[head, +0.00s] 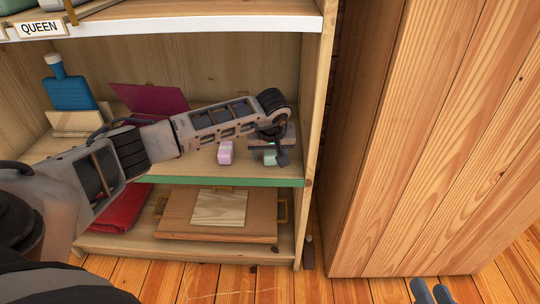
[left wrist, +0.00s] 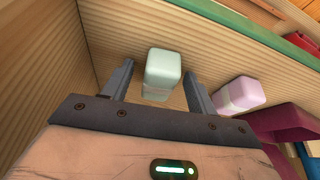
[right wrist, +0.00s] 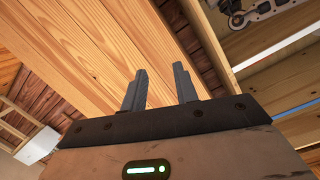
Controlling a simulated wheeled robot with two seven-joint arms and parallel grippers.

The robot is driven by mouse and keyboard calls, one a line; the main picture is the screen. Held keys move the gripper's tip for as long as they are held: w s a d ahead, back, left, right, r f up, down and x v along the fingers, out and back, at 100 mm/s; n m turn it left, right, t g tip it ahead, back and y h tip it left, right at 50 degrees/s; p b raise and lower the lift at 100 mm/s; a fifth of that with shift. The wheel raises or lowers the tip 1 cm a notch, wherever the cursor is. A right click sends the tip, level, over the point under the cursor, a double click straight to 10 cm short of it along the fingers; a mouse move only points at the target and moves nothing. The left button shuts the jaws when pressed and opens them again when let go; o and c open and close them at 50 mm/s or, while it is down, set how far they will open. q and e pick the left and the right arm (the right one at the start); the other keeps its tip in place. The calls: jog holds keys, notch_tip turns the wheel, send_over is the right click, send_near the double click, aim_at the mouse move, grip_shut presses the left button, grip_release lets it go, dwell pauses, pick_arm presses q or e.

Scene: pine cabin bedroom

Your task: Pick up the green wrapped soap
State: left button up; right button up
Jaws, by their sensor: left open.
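The green wrapped soap (left wrist: 163,70) is a pale green rounded block with a lighter band. In the left wrist view it sits between the two fingers of my left gripper (left wrist: 159,70), with a gap on each side. The left gripper is open. In the head view my left arm reaches into the shelf, and the soap (head: 269,159) shows partly hidden beneath the left gripper (head: 275,157). My right gripper (right wrist: 157,78) is open and empty, facing wooden boards in the right wrist view. Its fingertips (head: 432,292) show at the bottom right of the head view.
The shelf's side panel (head: 314,130) is close on the right. A wooden tray (head: 180,215) lies below.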

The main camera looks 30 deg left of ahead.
pick_arm(q)
jog(key=c, duration=1.1)
jog(key=shift+r, duration=0.1)
